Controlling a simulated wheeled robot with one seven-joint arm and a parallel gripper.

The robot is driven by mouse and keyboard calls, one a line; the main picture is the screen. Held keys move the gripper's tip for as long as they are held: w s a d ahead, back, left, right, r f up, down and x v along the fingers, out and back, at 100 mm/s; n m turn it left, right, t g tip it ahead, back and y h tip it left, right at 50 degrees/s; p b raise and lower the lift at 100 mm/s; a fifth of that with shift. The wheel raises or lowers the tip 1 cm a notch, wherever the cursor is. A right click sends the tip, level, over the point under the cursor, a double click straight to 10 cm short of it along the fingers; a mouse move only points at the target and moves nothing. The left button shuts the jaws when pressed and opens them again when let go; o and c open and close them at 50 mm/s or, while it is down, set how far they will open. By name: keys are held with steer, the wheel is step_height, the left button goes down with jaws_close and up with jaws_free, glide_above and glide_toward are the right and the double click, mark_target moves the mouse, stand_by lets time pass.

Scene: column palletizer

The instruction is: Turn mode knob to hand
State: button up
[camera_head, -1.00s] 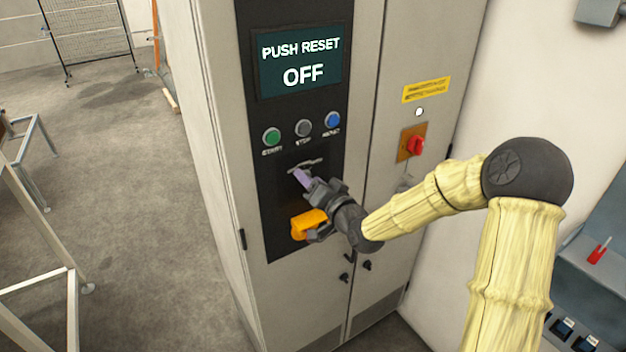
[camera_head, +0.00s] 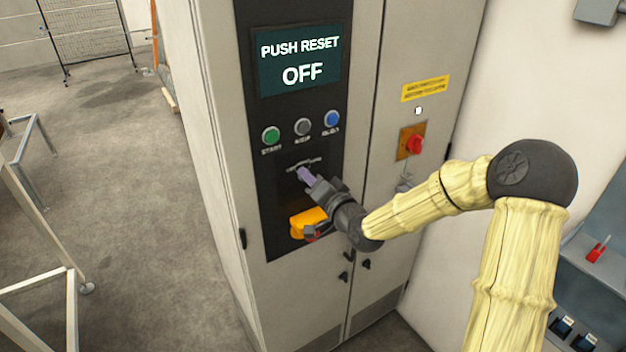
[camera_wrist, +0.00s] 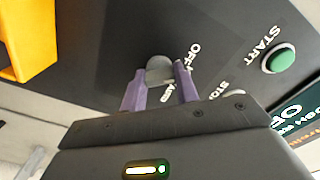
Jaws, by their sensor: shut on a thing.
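The mode knob (camera_wrist: 159,68) is a small grey knob on the dark panel of the cabinet, with white lettering beside it, partly readable as "OFF". My gripper (camera_wrist: 160,76) has its two purple fingers on either side of the knob, shut on it. In the head view my gripper (camera_head: 304,174) is against the panel below the row of buttons and hides the knob. The display (camera_head: 300,62) above reads "PUSH RESET" and "OFF".
Green START (camera_head: 271,135), grey (camera_head: 303,127) and blue (camera_head: 332,119) buttons sit just above my gripper. A yellow-orange housing (camera_head: 306,222) protrudes just below it. A red rotary switch (camera_head: 415,144) is on the right door. Open floor lies left of the cabinet.

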steer(key=m, duration=0.5)
steer(key=shift+w+d, duration=0.1)
steer(key=shift+d, duration=0.05)
steer(key=shift+f+m+p, duration=0.1)
steer(key=shift+m+p, duration=0.2)
steer(key=shift+m, duration=1)
steer(key=o, duration=0.9)
steer(key=shift+o, duration=0.2)
